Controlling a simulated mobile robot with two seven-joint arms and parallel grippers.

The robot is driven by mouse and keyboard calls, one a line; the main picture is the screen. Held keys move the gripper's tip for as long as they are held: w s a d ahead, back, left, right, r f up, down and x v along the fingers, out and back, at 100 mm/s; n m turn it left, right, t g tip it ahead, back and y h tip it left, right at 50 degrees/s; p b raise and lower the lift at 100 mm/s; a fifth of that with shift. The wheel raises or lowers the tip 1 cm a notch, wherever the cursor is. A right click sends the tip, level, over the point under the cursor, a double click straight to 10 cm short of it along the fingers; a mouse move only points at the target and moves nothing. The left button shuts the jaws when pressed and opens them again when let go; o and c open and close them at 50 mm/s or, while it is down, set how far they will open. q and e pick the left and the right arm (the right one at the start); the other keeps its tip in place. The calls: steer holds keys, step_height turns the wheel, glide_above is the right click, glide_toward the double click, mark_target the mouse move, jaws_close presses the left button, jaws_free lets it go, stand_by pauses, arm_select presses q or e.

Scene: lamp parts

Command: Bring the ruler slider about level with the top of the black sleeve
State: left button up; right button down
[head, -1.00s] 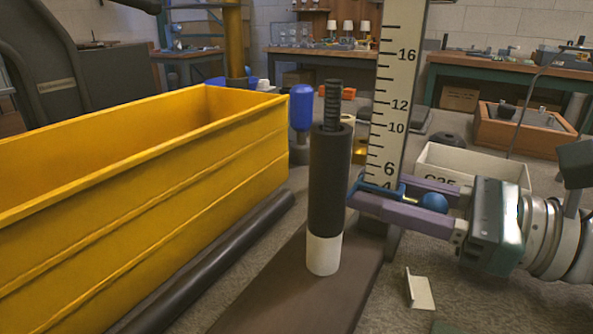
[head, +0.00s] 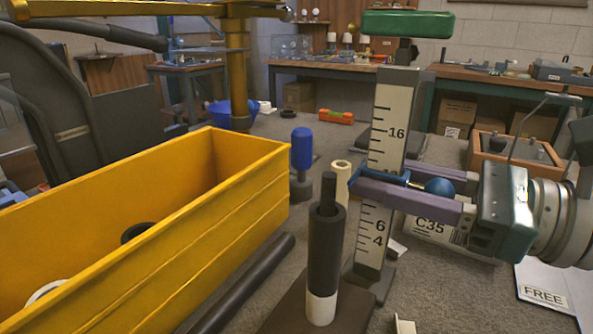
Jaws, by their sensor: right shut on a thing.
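The ruler (head: 398,103) is a tall white scale with black marks, upright on a dark foot. Its blue slider (head: 439,187) has a ball knob and sits between the 6 and the 16; the numbers there are hidden. My right gripper (head: 368,178) comes from the right and is shut on the slider, its purple fingers across the ruler. The black sleeve (head: 325,245) stands upright, nearer to me and left of the ruler, around a dark rod above a white lower part. The slider appears higher in the picture than the sleeve's top. My left gripper is not in view.
A yellow bin (head: 185,225) fills the left. A blue-topped post (head: 301,150) and a cream tube (head: 341,180) stand behind the sleeve. A white box marked C35 (head: 432,228) is behind my right gripper. A wooden tray (head: 515,152) lies farther back.

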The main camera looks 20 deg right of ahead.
steer(key=shift+f, duration=0.1)
steer(key=c, duration=0.6)
jaws_free()
steer(key=shift+s+d, duration=0.1)
steer(key=b+v, duration=0.1)
steer(key=v, duration=0.8)
steer(key=shift+s+d, duration=0.25)
